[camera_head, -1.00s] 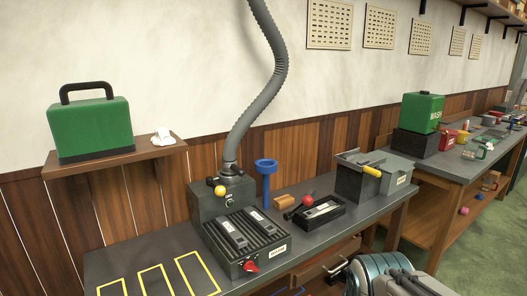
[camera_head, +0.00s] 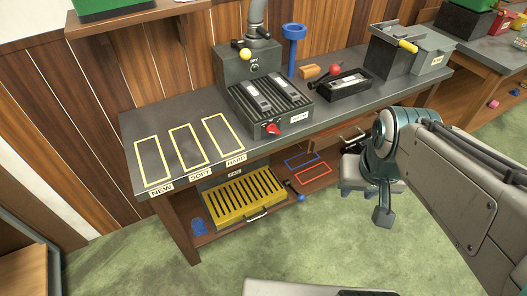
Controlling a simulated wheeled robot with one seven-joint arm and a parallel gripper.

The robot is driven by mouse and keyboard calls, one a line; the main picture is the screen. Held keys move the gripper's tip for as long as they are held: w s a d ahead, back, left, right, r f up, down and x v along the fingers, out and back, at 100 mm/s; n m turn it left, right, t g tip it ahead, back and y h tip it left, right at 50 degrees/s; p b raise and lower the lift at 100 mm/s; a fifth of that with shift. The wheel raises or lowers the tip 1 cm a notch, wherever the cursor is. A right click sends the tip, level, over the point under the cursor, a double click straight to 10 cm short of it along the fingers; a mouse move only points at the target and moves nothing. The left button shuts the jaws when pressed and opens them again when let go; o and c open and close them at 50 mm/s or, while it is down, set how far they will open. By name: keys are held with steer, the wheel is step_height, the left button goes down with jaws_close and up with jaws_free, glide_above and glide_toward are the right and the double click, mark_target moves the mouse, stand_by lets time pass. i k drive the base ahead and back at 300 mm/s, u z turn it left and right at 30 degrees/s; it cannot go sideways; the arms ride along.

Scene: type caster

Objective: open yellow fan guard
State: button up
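The yellow fan guard (camera_head: 243,200) is a slatted grille on the lower shelf under the bench. It lies sloped over the front of a grey box with a small label above it, and a pale handle (camera_head: 257,217) shows at its lower edge. The guard looks closed. My gripper (camera_head: 382,214) hangs at the right, well apart from the guard, in front of the bench. It is seen partly from behind, and whether its fingers are open or shut is unclear.
A blue-knobbed lever (camera_head: 299,197) stands just right of the guard. Blue and red outlines mark the shelf beside it. A blue item (camera_head: 199,227) lies on the shelf's left. The bench top (camera_head: 190,108) overhangs the guard. Green floor (camera_head: 130,265) in front is clear.

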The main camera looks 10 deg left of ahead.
mark_target(232, 202)
steer(key=k, duration=0.55)
steer(key=u, duration=0.75)
steer(key=i, duration=1.05)
steer(key=z, duration=0.75)
